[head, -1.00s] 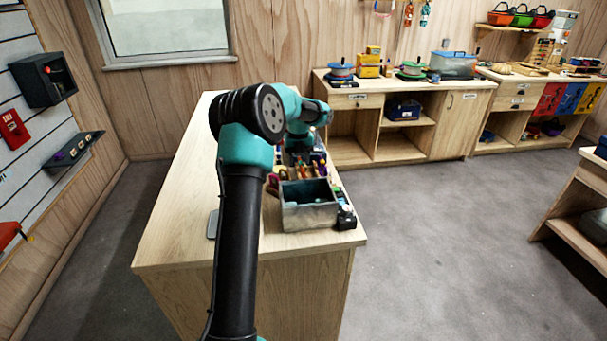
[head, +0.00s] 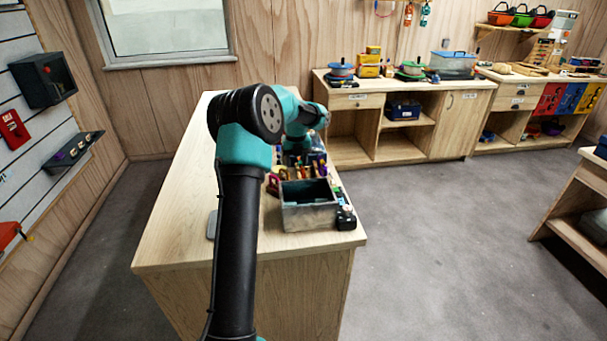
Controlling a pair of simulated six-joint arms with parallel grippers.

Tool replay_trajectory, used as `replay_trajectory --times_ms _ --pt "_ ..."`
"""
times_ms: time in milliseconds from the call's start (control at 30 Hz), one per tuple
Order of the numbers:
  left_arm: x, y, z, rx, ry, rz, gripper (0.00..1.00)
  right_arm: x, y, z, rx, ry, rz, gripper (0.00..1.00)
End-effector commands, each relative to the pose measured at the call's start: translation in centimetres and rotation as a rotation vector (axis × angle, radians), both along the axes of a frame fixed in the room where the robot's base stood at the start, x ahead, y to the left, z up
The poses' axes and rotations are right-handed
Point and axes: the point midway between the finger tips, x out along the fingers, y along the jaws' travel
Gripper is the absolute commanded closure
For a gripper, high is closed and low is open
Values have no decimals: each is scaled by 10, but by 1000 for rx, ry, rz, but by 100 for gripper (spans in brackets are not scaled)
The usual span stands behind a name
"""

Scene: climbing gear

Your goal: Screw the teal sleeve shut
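My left arm rises in front of the wooden counter (head: 185,195) and bends over it. Its wrist is above the coloured climbing gear (head: 307,167) behind the grey bin. My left gripper (head: 297,153) points down there, small and mostly hidden by my arm and the gear. I cannot tell whether its fingers are open or shut, or whether they touch anything. I cannot make out the teal sleeve among the small coloured pieces. My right gripper is not in view.
An open grey bin (head: 309,216) with a teal inside stands near the counter's front right corner. A small black object (head: 345,219) is beside it. The counter's left part is mostly clear. A wooden cabinet (head: 455,125) stands along the back wall.

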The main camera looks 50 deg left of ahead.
Motion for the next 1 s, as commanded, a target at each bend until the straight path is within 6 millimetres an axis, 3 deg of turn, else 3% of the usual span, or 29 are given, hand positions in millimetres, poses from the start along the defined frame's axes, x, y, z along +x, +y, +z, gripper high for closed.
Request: replay_trajectory --times_ms 1000 --pt "-1 0 -19 -1 2 1 53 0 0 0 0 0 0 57"
